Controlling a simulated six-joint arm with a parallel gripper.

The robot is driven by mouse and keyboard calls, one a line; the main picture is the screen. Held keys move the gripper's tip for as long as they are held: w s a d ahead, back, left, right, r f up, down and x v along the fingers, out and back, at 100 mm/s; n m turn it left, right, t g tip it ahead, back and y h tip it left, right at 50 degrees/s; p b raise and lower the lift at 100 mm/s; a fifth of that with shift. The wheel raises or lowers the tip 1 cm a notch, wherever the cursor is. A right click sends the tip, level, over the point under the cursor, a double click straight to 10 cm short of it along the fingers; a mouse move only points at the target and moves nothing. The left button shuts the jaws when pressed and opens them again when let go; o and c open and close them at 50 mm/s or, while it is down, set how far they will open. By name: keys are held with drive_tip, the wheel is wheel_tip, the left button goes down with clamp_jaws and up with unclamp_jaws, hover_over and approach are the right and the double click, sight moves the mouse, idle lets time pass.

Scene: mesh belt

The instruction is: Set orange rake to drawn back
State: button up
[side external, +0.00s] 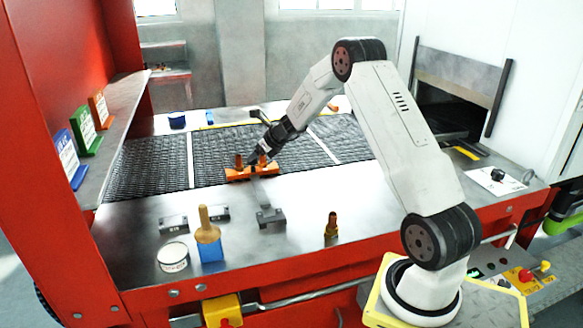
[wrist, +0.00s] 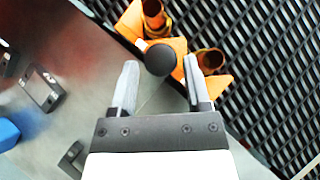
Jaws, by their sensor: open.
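The orange rake (side external: 252,173) lies along the near edge of the black mesh belt, with upright orange-brown posts on it. In the wrist view the orange rake (wrist: 180,46) lies across the top, partly over the mesh. A round dark knob (wrist: 160,58) stands at the rake's middle. My gripper (side external: 260,153) is down at the rake. In the wrist view my gripper (wrist: 160,66) is open, its two fingers either side of the knob with gaps visible. I cannot tell how deep the knob sits between them.
A grey bracket (side external: 270,216) stands on the steel deck in front of the rake. A brush with a blue base (side external: 210,250), a round tin (side external: 173,257) and a brown-orange peg (side external: 331,225) stand nearby. The mesh belt (side external: 150,168) is clear to the left.

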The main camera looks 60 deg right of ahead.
drive_tip(key=shift+x, duration=1.4)
clamp_jaws()
